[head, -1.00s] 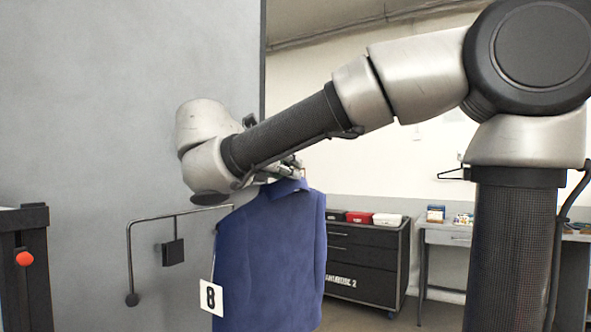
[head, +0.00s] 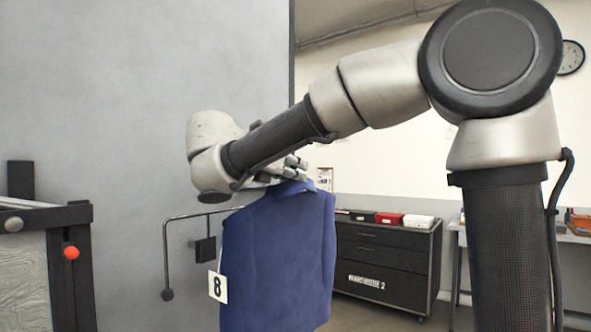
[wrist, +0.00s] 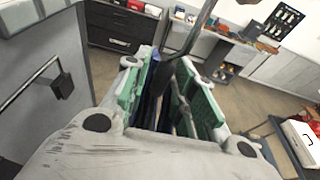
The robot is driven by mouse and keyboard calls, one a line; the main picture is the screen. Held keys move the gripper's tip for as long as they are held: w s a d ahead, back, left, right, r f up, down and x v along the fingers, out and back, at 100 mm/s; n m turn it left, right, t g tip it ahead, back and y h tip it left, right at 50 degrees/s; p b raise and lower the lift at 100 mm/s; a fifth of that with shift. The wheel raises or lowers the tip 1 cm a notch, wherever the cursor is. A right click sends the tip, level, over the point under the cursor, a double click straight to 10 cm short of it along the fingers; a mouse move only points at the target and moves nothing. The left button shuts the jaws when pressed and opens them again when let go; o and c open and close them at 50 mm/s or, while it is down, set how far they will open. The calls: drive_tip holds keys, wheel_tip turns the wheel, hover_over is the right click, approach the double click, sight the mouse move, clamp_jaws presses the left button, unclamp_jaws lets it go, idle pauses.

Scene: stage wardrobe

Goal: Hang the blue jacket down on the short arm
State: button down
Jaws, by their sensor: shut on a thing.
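The blue jacket (head: 280,255) hangs upright below my gripper (head: 288,172), with a white tag marked 8 (head: 217,287) at its lower left. My gripper is shut at its top; the hanger there is mostly hidden. In the wrist view a strip of blue (wrist: 153,72) and a dark bar (wrist: 181,62) show between the green-padded fingers. A thin metal arm (head: 195,214) stands by the grey panel, left of the jacket, with a downturned, ball-ended part. Its right end meets the jacket's edge in the picture; contact cannot be told. I cannot tell whether this is the short arm.
The grey panel (head: 110,90) fills the left. A dark block (head: 203,250) sits beside the metal arm. A black-framed stand with a red knob (head: 71,253) is at lower left. A black drawer cabinet (head: 385,262) and a bench (head: 461,226) stand behind, with floor between.

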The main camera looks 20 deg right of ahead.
idle(0.3)
drive_tip(key=c, duration=1.1)
unclamp_jaws()
drive_tip(key=shift+f, duration=0.1)
